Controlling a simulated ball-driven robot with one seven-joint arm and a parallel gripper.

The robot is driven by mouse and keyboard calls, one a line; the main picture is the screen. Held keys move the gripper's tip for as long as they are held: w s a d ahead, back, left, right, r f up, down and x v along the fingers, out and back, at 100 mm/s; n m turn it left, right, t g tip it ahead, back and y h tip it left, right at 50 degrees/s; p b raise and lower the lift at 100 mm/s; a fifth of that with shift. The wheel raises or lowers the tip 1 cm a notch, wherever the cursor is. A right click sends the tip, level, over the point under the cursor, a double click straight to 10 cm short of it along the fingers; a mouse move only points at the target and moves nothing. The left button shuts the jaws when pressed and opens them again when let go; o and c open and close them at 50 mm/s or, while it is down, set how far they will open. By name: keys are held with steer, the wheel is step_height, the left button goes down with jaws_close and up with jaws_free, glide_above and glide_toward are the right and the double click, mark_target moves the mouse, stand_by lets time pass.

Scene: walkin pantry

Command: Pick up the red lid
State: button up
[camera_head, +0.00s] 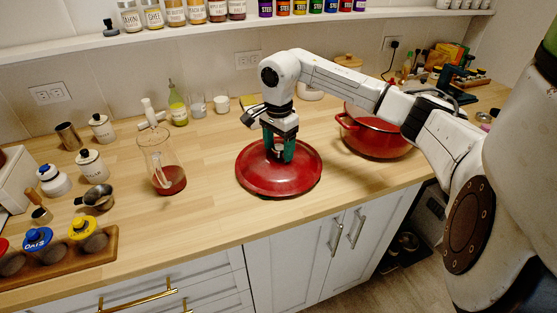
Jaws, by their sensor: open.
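The red lid (262,178) is a wide, shallow round lid lying on the wooden counter, near the front edge. My gripper (279,155) is directly over the middle of the lid, pointing down, with its green fingers on either side of the lid's knob (279,154). The fingers are open. The knob is partly hidden by the fingers, and I cannot tell whether they touch it. A red pot (376,139) stands on the counter to the right of the lid, partly behind my arm.
A glass pitcher (160,160) with red contents stands left of the lid. White canisters (92,166) and a wooden tray (72,262) of jars are farther left. Small glasses and cups are behind. A shelf (230,26) of spice jars runs above. The counter directly around the lid is clear.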

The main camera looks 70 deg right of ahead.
steer(key=shift+c, duration=0.5)
jaws_close()
steer(key=shift+r, duration=0.1)
stand_by(0.8)
